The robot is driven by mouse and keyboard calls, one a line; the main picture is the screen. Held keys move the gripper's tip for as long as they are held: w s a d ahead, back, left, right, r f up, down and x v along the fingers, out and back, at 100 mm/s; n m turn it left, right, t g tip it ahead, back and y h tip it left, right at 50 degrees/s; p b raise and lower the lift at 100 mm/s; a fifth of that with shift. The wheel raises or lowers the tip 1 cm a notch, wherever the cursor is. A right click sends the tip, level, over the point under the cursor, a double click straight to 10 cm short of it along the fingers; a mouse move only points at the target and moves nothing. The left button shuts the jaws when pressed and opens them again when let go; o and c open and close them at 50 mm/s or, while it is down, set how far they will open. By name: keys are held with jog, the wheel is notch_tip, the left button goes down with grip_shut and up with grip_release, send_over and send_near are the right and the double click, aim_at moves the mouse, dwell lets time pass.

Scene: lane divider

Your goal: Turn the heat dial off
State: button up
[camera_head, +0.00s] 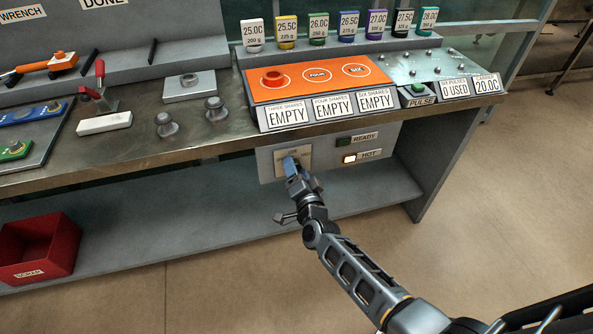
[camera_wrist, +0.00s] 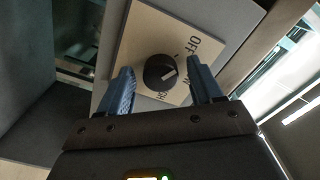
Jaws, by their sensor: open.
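The heat dial is a round black knob (camera_wrist: 160,72) with a pale pointer mark, on a beige plate (camera_wrist: 150,35) lettered "OFF" and with other words partly hidden. The pointer mark slants toward the upper right in the wrist view; I cannot tell exactly which word it points at. My gripper (camera_wrist: 165,88) is open, its two blue fingers on either side of the knob with gaps beside it. In the head view my gripper (camera_head: 290,168) is at the beige plate (camera_head: 305,158) under the bench edge and hides the knob.
To the right of the plate are a dark green READY lamp (camera_head: 343,141) and a lit HOT lamp (camera_head: 349,159). Above is an orange panel (camera_head: 290,92) with "EMPTY" cards along the bench edge. A lower shelf (camera_head: 190,230) and a red scrap bin (camera_head: 38,248) are below.

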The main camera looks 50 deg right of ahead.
jog(key=shift+s, duration=0.1)
jog(key=v, duration=0.7)
jog(key=shift+s+a, duration=0.25)
dwell(0.4)
jog(key=s+a+r+n+t+y, duration=0.1)
jog(key=s+a+r+n+y, duration=0.2)
jog(key=s+a+n, duration=0.35)
jog(key=s+a+r+n+y, duration=0.3)
jog(key=s+a, duration=0.4)
jog(key=s, duration=0.5)
jog(key=s+a+r+n+y, duration=0.2)
jog(key=s+r+n, duration=0.2)
jog(key=s+r, duration=0.2)
jog(key=s+a+r+n+g+y, duration=0.1)
jog(key=s+a+r+n+y, duration=0.1)
jog(key=s+r, duration=0.4)
notch_tip(320, 180, up, 4)
jog(key=shift+s+a+f+n, duration=0.15)
jog(key=shift+s+a+n, duration=0.2)
jog(key=shift+a+n, duration=0.55)
